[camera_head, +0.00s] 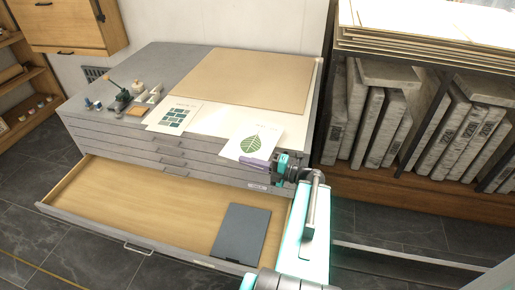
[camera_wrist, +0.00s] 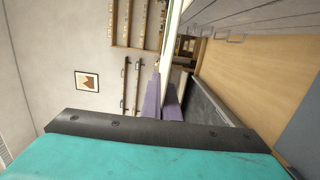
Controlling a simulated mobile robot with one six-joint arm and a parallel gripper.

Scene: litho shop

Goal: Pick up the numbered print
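A white print with a green leaf (camera_head: 254,141) is at the front right of the cabinet top, its near edge at the cabinet's front edge. A second print with blue-green blocks (camera_head: 174,117) lies flat to its left. No number is legible on either. My gripper (camera_head: 252,162), with purple fingers, is at the leaf print's near edge. In the wrist view the fingers of my gripper (camera_wrist: 163,100) are close together, with a thin pale sheet edge (camera_wrist: 177,35) running between them. They appear shut on the leaf print. I cannot tell whether it is raised off the top.
The grey flat-file cabinet (camera_head: 150,72) has its lowest drawer (camera_head: 150,200) pulled out, with a dark grey folder (camera_head: 241,232) inside. A tan board (camera_head: 250,75) and small tools (camera_head: 122,98) lie on top. A shelf of grey slabs (camera_head: 375,115) stands at the right.

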